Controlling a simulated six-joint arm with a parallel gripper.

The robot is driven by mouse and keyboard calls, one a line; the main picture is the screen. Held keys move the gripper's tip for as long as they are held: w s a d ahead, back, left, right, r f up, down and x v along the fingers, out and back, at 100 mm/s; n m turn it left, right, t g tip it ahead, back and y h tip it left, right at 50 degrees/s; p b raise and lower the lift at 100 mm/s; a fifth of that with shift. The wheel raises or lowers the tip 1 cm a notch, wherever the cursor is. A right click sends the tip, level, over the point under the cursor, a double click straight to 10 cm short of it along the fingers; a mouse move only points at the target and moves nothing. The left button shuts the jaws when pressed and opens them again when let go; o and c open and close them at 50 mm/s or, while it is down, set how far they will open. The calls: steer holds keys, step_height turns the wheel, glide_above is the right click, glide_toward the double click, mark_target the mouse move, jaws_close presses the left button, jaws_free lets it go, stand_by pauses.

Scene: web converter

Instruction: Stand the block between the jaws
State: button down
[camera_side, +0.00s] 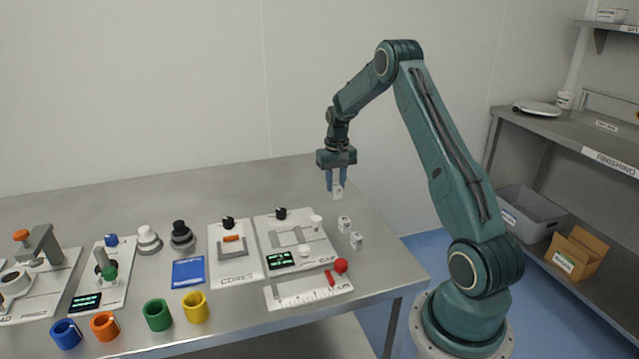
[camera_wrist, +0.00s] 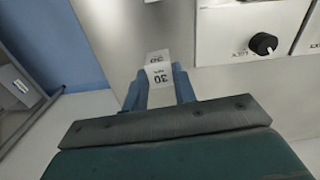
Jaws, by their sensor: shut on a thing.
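My gripper (camera_side: 336,182) is shut on a white block (camera_side: 337,191) and holds it above the table at its far right part. In the wrist view the block (camera_wrist: 158,73) shows the label "30" between the two blue fingers of my gripper (camera_wrist: 159,88). The jaws (camera_side: 292,237) appear to be the grey parts on the white gap panel (camera_side: 316,258), which lies on the table to the left of and nearer than my gripper. Two more white blocks stand on the table: one (camera_side: 344,224) right of the panel and another (camera_side: 356,241) just nearer.
Coloured rings, such as a yellow one (camera_side: 195,307), stand along the front edge. The table's back (camera_side: 200,190) is clear.

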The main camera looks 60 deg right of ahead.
steer(key=w+a+r, duration=0.3)
steer(key=a+r, duration=0.5)
steer(key=a, duration=0.1)
steer(key=w+a+r, duration=0.3)
steer(key=a+r, duration=0.4)
steer(key=a, duration=0.2)
step_height(320, 180, down, 16)
steer(key=shift+w+a+r+m, duration=0.15)
steer(key=shift+a+r+m, duration=0.05)
steer(key=shift+m, duration=0.2)
steer(key=shift+f, duration=0.1)
steer(key=shift+f, duration=2.05)
steer(key=shift+f, duration=0.1)
steer(key=c, duration=1.1)
jaws_free()
